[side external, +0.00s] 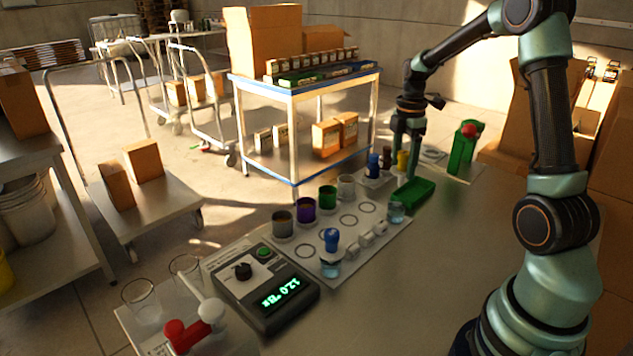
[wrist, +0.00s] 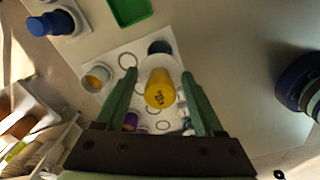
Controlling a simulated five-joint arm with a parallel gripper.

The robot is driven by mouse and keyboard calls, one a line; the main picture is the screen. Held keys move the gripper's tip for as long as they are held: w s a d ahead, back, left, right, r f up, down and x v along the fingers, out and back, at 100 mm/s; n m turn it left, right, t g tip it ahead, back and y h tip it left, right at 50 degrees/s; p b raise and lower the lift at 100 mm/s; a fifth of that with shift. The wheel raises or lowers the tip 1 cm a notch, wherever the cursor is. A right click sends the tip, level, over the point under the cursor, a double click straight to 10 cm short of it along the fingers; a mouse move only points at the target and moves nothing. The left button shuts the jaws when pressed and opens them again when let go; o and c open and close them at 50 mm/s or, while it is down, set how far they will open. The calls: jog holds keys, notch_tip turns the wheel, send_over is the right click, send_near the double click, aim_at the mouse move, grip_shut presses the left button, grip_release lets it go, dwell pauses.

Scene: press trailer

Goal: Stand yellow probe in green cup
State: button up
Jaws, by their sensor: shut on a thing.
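The yellow probe (side external: 403,160) is between the fingers of my gripper (side external: 405,150), near the small rack at the back of the work mat. In the wrist view the yellow probe (wrist: 160,92) shows between the two green fingers of my gripper (wrist: 159,76), which is shut on it. Whether its lower end touches the rack I cannot tell. The green cup (side external: 327,197) stands upright in the row of cups on the mat, left of my gripper and apart from it. I cannot pick out the green cup in the wrist view.
A purple cup (side external: 306,209) and a clear cup (side external: 346,187) flank the green cup. A green tray (side external: 411,192) lies beside my gripper. A blue-topped bottle (side external: 330,240) and a meter (side external: 264,289) stand nearer. A blue probe (side external: 373,165) is close left of my gripper.

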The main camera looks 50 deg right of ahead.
notch_tip(320, 180, up, 11)
jog(key=shift+f, duration=0.1)
jog(key=shift+w, duration=0.15)
jog(key=shift+w+a+f+n, duration=0.75)
jog(key=shift+w+a+f, duration=0.65)
jog(key=shift+w+f, duration=1.45)
jog(key=shift+w+a+f+n, duration=0.8)
jog(key=shift+w+a+f, duration=0.65)
jog(key=shift+w+f, duration=1.4)
jog(key=shift+w+a+f+n, duration=0.75)
jog(key=shift+w+a+f, duration=0.65)
jog(key=shift+w+f, duration=1.4)
jog(key=shift+s+f, duration=0.25)
jog(key=shift+f, duration=0.35)
jog(key=shift+s+f, duration=0.25)
jog(key=shift+f, duration=0.3)
jog(key=o, duration=1.3)
